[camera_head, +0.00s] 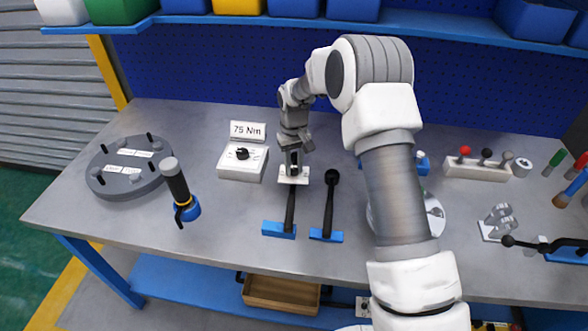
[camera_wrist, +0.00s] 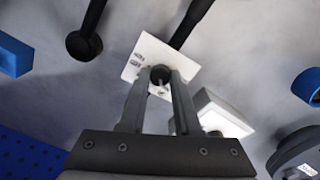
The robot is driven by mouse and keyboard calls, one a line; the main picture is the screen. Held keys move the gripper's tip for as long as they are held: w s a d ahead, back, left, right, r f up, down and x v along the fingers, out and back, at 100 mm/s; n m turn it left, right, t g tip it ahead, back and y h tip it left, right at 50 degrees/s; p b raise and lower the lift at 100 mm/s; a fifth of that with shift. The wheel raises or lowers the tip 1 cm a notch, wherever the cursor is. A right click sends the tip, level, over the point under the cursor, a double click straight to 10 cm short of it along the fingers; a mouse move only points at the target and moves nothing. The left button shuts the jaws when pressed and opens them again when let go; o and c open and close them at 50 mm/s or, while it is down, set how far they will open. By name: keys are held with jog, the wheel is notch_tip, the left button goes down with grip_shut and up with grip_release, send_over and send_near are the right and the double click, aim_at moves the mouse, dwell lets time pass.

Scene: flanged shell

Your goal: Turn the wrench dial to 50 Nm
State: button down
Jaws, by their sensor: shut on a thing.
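A black wrench (camera_head: 291,208) lies with one end in a blue holder (camera_head: 279,230). At its far end is a white plate (camera_head: 286,180), which also shows in the wrist view (camera_wrist: 137,62) with small, unreadable print. A round dark knob (camera_wrist: 160,73) stands on this plate. My gripper (camera_head: 293,168) points down over the plate. In the wrist view its two fingers (camera_wrist: 161,80) are shut on the knob, which they partly hide. Behind and left, a sign (camera_head: 248,130) reads "75 Nm", above a white box (camera_head: 240,172) with a black knob (camera_head: 242,153).
A second black tool with a ball end (camera_head: 332,177) lies close right of the wrench. A black cylindrical tool (camera_head: 175,180) stands in a blue base, left. A grey flanged disc (camera_head: 126,182) with pegs lies far left. My arm hides part of the bench's right side.

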aim_at(294, 170)
jog(key=shift+m, duration=0.9)
jog(key=c, duration=0.6)
grip_release()
jog(key=shift+r, duration=0.1)
notch_tip(294, 170, up, 17)
jog(key=shift+r, duration=0.15)
